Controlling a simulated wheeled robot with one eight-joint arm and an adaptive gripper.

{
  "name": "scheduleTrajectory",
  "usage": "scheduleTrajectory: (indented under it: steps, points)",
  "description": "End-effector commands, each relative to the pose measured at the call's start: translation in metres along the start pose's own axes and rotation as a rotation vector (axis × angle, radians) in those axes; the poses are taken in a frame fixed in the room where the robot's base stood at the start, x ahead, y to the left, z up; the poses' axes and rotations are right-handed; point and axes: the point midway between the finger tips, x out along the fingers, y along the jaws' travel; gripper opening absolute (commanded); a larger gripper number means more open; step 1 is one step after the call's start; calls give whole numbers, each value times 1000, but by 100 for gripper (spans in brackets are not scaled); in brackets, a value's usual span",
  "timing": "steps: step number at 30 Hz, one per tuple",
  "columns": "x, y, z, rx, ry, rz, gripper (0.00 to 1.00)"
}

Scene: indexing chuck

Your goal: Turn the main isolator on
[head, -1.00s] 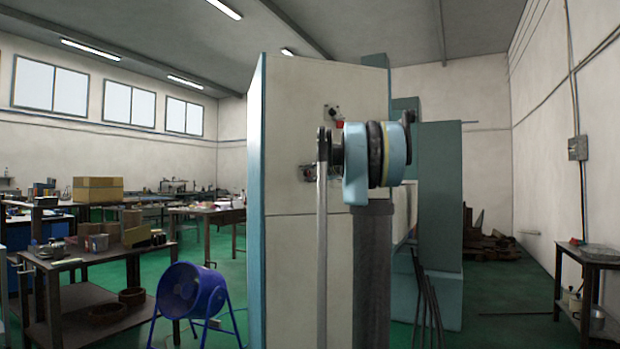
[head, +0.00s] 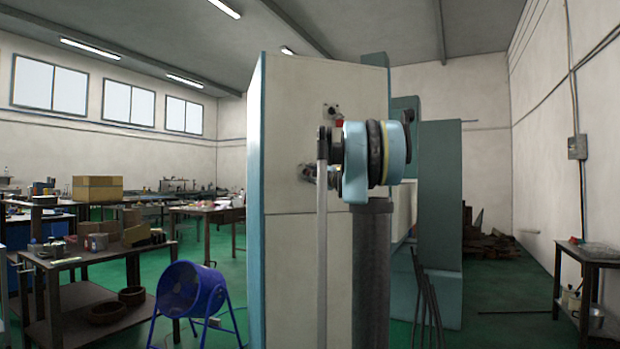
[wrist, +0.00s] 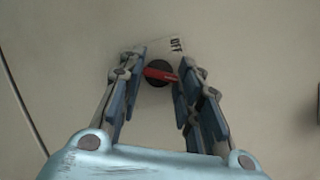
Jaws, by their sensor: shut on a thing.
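The main isolator shows in the wrist view as a round black knob (wrist: 157,73) with a red handle (wrist: 160,74) on a pale panel. The handle lies nearly crosswise in the picture, its right end slightly lower. A white label (wrist: 173,46) reading OFF, turned on its side, is just above and to the right. My gripper (wrist: 158,72) has a finger on each side of the knob and is shut on the red handle. In the head view, my gripper (head: 309,173) is partly hidden by my arm, against the cabinet front; the isolator's handle cannot be made out there.
The tall cream cabinet (head: 290,255) stands directly ahead. A small dark control (head: 331,111) is higher on its face. A blue fan (head: 190,295) and a workbench (head: 85,265) are at left. A side table (head: 588,262) stands at right.

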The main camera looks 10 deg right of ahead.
Motion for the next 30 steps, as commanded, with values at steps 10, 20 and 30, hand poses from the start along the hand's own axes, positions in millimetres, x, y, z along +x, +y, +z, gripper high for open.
scheduleTrajectory:
  steps: [10,20,30]
  points:
    - [0,3,0,50,0,-18,8]
    - [0,3,0,51,0,-19,8]
    - [0,2,0,52,0,-21,52]
